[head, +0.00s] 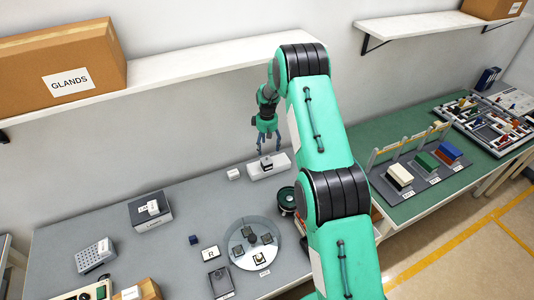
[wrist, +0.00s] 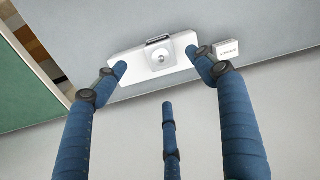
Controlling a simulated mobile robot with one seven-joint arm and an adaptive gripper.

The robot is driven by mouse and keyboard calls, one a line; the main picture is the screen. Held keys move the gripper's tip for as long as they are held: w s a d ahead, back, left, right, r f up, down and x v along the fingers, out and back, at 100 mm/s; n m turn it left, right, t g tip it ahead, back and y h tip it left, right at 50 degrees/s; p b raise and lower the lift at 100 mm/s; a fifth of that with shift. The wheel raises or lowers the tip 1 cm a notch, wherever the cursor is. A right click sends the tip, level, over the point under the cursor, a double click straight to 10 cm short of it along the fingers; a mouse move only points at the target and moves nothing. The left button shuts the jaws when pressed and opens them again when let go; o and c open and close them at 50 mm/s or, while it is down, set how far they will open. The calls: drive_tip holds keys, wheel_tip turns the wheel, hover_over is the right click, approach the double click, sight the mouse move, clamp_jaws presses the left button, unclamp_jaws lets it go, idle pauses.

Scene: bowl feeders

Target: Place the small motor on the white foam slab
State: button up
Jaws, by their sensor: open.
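The white foam slab (head: 282,167) lies on the grey bench near the back wall. It also shows in the wrist view (wrist: 127,64). The small motor (head: 266,162), a light square body with a round silver centre and a dark edge, sits on the slab. In the wrist view the motor (wrist: 162,56) is near the slab's middle. My gripper (head: 268,143) is above the slab and motor, pointing down. Its blue fingers are spread open and empty, and in the wrist view two fingertips appear on either side of the motor, apart from it.
A small white labelled box (head: 233,174) stands just left of the slab. A round dial plate (head: 252,243), a grey box (head: 150,212) and a dark green round item (head: 287,198) are on the bench. A shelf (head: 190,62) with a GLANDS carton (head: 50,75) hangs above.

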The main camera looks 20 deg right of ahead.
drive_tip(key=shift+r, duration=1.5)
drive_tip(key=shift+r, duration=0.1)
drive_tip(key=s+a+r+m+t+b, duration=0.1)
drive_tip(key=s+a+r+b, duration=0.5)
drive_tip(key=s+r, duration=0.65)
drive_tip(key=s+a+r+m+t+b, duration=0.2)
drive_tip(key=s+a+r+b, duration=0.35)
drive_tip(key=s+r, duration=0.75)
drive_tip(key=s+a+f+m+t+b, duration=0.1)
drive_tip(key=s+a+b, duration=0.2)
drive_tip(key=s, duration=1.1)
drive_tip(key=s+a+f+t+b, duration=0.1)
drive_tip(key=s+a+b, duration=0.3)
drive_tip(key=s, duration=1)
drive_tip(key=shift+s+a+m+t, duration=0.3)
drive_tip(key=shift+s+a+m, duration=0.1)
drive_tip(key=shift+a, duration=0.45)
